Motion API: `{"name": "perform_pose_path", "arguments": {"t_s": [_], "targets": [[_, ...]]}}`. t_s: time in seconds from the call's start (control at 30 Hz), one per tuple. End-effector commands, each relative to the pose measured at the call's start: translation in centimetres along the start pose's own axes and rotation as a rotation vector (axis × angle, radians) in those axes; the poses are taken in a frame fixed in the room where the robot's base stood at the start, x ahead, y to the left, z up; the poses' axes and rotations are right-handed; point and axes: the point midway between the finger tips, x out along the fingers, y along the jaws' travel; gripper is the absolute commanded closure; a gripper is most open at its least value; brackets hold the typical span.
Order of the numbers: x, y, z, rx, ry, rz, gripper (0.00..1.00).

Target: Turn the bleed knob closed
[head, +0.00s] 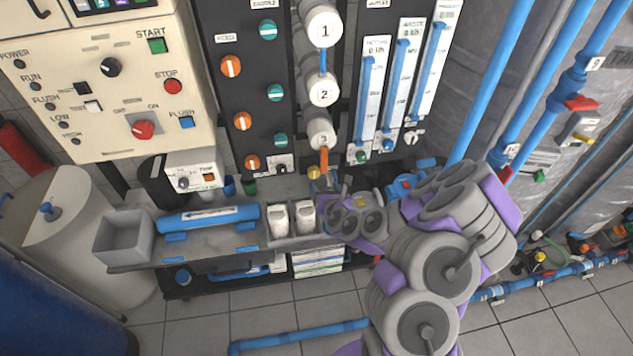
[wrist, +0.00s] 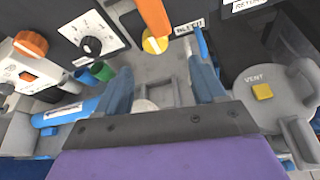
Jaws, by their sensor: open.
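The bleed knob (wrist: 155,46) is a small round yellow knob beside the BLEED label (wrist: 188,27) in the wrist view. It sits at the lower end of an orange pipe (wrist: 153,14). In the head view, the yellow knob (head: 314,172) shows below the column of numbered white housings. My gripper (wrist: 161,66) is open, with its two blue-grey fingers spread. The knob appears beyond the fingertips and between their lines, with no contact visible. In the head view, my gripper (head: 335,186) is just below and right of the knob, partly hidden by my wrist.
A black dial (wrist: 92,45) and an orange knob (wrist: 31,44) are to the left in the wrist view. A grey VENT part with a yellow button (wrist: 262,91) is at right.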

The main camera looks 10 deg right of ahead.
Motion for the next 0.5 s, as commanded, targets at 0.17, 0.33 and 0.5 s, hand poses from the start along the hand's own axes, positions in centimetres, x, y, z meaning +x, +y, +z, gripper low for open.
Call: {"name": "perform_pose_path", "arguments": {"t_s": [0.17,0.33,0.5], "targets": [[1.2,0.3,-0.5,0.0,0.0,0.003,0.31],[2.9,0.2,-0.1,-0.001,-0.003,0.003,0.31],[5.2,0.1,-0.1,0.001,-0.003,0.002,0.31]]}}
